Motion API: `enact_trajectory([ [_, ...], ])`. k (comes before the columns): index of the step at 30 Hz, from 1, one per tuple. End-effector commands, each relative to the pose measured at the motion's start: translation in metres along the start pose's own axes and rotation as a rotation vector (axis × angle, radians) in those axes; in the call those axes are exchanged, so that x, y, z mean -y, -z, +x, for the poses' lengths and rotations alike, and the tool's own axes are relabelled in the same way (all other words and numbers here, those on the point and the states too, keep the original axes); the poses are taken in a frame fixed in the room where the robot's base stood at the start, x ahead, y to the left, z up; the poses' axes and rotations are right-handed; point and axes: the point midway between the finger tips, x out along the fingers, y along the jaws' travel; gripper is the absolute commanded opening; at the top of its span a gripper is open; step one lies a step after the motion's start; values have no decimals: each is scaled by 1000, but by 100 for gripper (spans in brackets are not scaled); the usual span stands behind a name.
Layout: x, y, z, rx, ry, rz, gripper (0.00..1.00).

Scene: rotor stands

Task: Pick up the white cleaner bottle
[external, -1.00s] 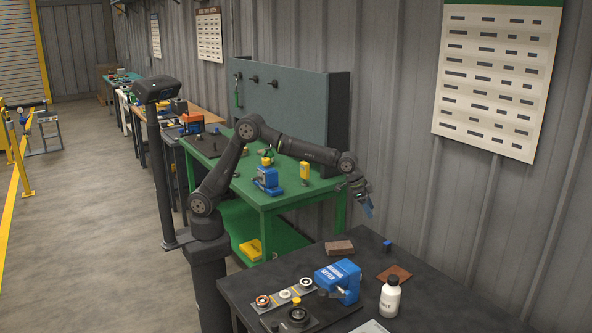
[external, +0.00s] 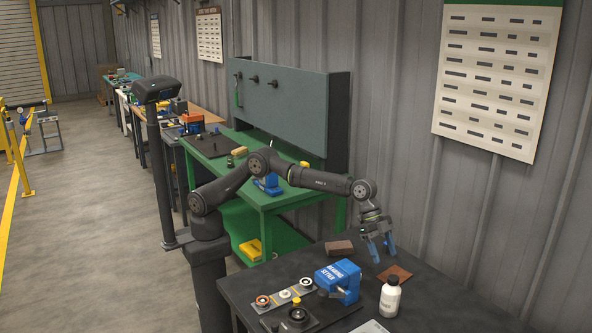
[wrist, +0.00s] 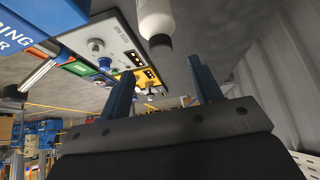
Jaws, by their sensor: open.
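The white cleaner bottle (external: 389,297) stands upright on the dark table at the right in the external view. It has a black cap and a dark label. My gripper (external: 382,258) is open and empty, with blue fingers pointing down, above the table and behind the bottle, apart from it. In the wrist view, the bottle (wrist: 155,20) shows at the top, partly cut off by the frame, with its dark cap towards me. It lies beyond and between the two spread blue fingers of my gripper (wrist: 162,80).
A blue bearing setter (external: 338,280) stands left of the bottle, with a plate of round parts (external: 285,297) beside it. A brown brick (external: 339,247) and a flat brown pad (external: 394,274) lie near my gripper. A pale sheet (external: 369,327) lies in front.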

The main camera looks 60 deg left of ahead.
Motion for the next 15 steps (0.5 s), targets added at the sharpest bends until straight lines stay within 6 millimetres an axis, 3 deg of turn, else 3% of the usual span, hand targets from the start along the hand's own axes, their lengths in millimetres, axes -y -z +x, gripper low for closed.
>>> enact_trajectory([
  [3,0,0,19,1,0,0,58],
  [11,0,0,35,0,1,0,58],
  [15,-1,-1,53,2,0,0,58],
])
